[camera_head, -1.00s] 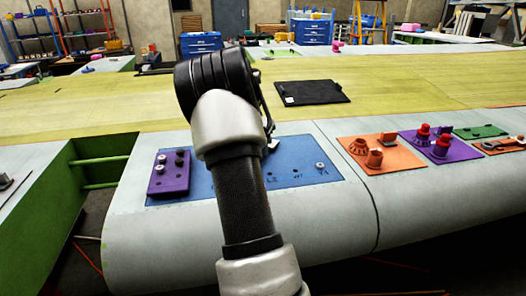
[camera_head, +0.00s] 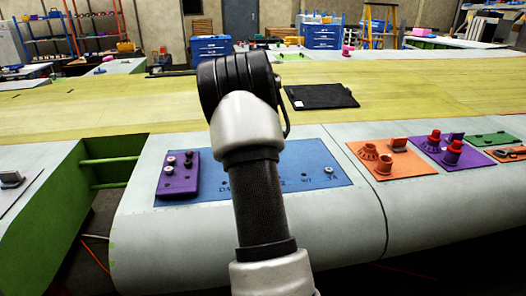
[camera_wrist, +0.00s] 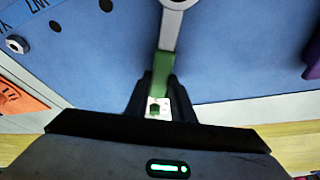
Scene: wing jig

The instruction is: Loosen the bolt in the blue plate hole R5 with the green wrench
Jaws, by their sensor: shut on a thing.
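The green wrench (camera_wrist: 161,70) is held in my gripper (camera_wrist: 158,95), its green handle between the fingers in the wrist view. Its grey shank runs up over the blue plate (camera_wrist: 235,65), and its head is cut off by the top edge. A silver bolt (camera_wrist: 17,44) stands in the plate at the far left, apart from the wrench. In the head view the blue plate (camera_head: 310,160) lies on the wing, with a bolt (camera_head: 329,170) near its right end. My arm hides the gripper, the wrench and part of the plate there. I cannot read an R5 label.
A purple block (camera_head: 178,176) with bolts sits on the plate's left part. Orange (camera_head: 400,165) and purple (camera_head: 462,150) plates with raised parts lie to the right. A black clipboard (camera_head: 321,96) lies behind on the yellow surface. Empty holes (camera_wrist: 106,5) show in the blue plate.

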